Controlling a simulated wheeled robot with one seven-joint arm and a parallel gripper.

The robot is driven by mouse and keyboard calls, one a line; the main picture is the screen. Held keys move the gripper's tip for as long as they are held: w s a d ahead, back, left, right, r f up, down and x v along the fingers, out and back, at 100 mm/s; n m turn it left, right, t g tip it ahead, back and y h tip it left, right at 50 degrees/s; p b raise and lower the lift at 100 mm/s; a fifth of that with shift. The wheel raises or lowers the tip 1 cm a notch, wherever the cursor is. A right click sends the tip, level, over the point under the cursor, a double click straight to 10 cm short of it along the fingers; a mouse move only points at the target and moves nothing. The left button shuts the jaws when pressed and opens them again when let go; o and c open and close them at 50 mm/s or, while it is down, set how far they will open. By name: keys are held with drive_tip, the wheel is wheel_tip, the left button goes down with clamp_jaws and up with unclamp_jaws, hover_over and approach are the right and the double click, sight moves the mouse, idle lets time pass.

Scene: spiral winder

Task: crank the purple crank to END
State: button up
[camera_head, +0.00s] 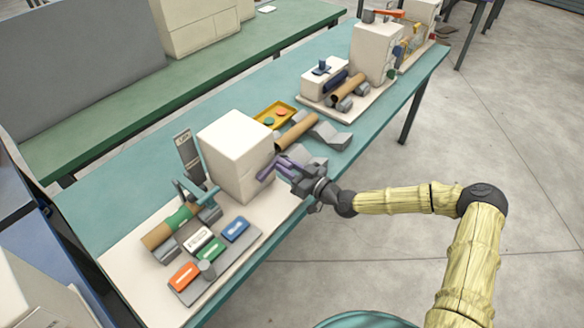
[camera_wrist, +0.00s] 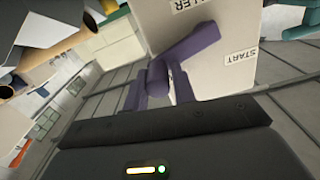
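The purple crank (camera_wrist: 195,42) is on the side of a white box (camera_head: 237,150); its bar runs down-left to a rounded handle (camera_wrist: 157,78) in the wrist view. In the head view the crank (camera_head: 267,172) shows on the box's right side. My gripper (camera_head: 284,165) is at it, with slanted purple-looking fingers (camera_wrist: 158,88) on either side of the handle. The fingers are close to the handle, but contact is unclear. A START label (camera_wrist: 241,56) is on the box right of the crank. No END label is readable.
A board with orange, green, white and blue blocks (camera_head: 210,250) lies in front of the box. A brown roll (camera_head: 296,131) and a yellow tray (camera_head: 276,115) lie behind it. Another machine (camera_head: 377,52) stands farther along the teal table (camera_head: 100,195). The floor to the right is clear.

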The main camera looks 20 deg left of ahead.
clamp_jaws()
drive_tip(key=shift+s+a+r+n+b, duration=0.1)
drive_tip(key=shift+s+r+n+b, duration=0.2)
drive_tip(key=shift+n, duration=0.3)
drive_tip(key=shift+w, duration=0.1)
drive_tip(key=shift+o, duration=2.4)
unclamp_jaws()
